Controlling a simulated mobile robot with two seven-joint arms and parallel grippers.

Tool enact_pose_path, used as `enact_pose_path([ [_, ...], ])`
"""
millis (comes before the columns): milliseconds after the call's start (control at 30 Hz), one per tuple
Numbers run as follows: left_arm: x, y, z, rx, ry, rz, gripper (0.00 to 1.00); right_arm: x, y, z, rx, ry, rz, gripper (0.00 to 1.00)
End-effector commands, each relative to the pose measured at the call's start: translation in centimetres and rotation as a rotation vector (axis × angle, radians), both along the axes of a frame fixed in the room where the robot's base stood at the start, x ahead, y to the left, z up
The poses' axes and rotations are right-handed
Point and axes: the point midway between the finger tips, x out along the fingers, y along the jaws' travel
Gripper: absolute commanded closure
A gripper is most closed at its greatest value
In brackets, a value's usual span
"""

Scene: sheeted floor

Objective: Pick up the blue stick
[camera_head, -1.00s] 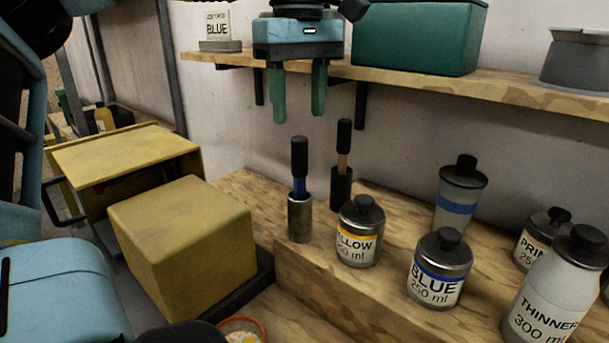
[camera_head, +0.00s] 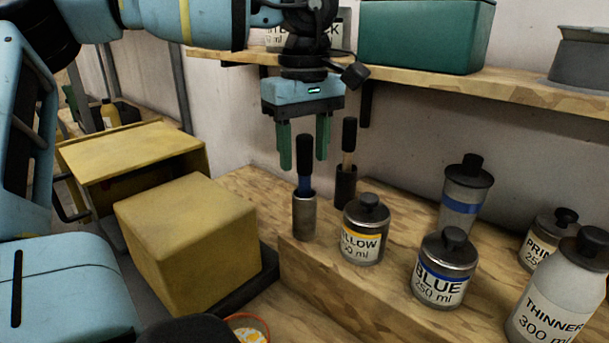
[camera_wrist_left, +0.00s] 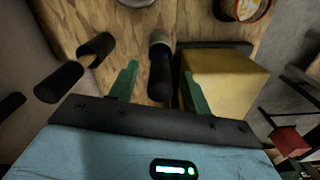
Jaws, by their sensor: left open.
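The blue stick (camera_head: 305,185) has a black handle and a blue shaft. It stands upright in a grey metal cup (camera_head: 304,218) on the wooden bench. My left gripper (camera_head: 304,157) is open above it, with its green fingers pointing down. In the head view the stick's black top shows between the two fingers. In the left wrist view the black handle (camera_wrist_left: 160,78) also lies between the spread fingers (camera_wrist_left: 157,92), with no visible contact. A similar stick with a tan shaft (camera_head: 348,160) stands in a dark cup just behind. My right gripper is not in view.
A yellow-labelled jar (camera_head: 364,232), a blue-labelled jar (camera_head: 443,270) and a thinner bottle (camera_head: 556,300) stand to the right on the bench. A wooden shelf (camera_head: 440,87) with a green box (camera_head: 425,35) is above. A yellow block (camera_head: 185,240) stands at the left.

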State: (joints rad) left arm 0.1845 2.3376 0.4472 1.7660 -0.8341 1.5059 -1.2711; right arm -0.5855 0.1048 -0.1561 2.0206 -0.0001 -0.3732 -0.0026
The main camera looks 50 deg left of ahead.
Motion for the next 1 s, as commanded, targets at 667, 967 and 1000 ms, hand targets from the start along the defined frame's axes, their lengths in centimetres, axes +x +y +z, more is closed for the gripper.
enact_pose_path([
  [667,0.0,0.0,0.2,0.001,0.000,0.000,1.00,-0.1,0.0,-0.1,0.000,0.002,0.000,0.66],
  [967,0.1,0.0,4.2,0.001,-0.004,0.002,1.00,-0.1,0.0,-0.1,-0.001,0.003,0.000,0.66],
  [1000,0.1,0.0,5.0,0.001,-0.004,0.002,1.00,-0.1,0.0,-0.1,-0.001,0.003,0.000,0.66],
])
